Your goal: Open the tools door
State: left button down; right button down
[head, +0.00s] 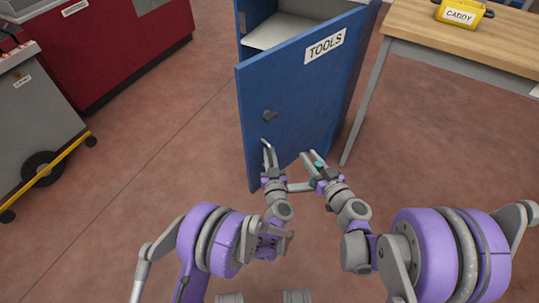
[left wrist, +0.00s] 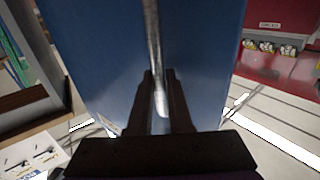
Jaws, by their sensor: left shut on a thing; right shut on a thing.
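The blue tools door (head: 290,95), with a white TOOLS label, stands partly open. A pale shelf (head: 282,31) shows inside the cabinet behind it. My left gripper (head: 267,155) is at the lower left of the door. In the left wrist view its fingers (left wrist: 160,105) are shut on a slim metal bar (left wrist: 153,45) in front of the blue door (left wrist: 205,60). My right gripper (head: 312,158) is to its right, shut on a small teal thing (head: 318,166), partly hidden by the fingers.
A wooden table (head: 430,30) with a yellow caddy (head: 457,13) stands at the right. A red machine (head: 115,45) and a grey cart (head: 45,110) with a yellow bar (head: 50,174) stand at the left. The floor (head: 165,140) left of the door is clear.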

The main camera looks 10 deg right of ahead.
pick_arm(q)
jog(key=shift+s+d, duration=0.1)
jog(key=shift+s, duration=0.05)
dwell(0.3)
jog(key=c, duration=0.8)
grip_release()
jog(key=shift+c, duration=0.2)
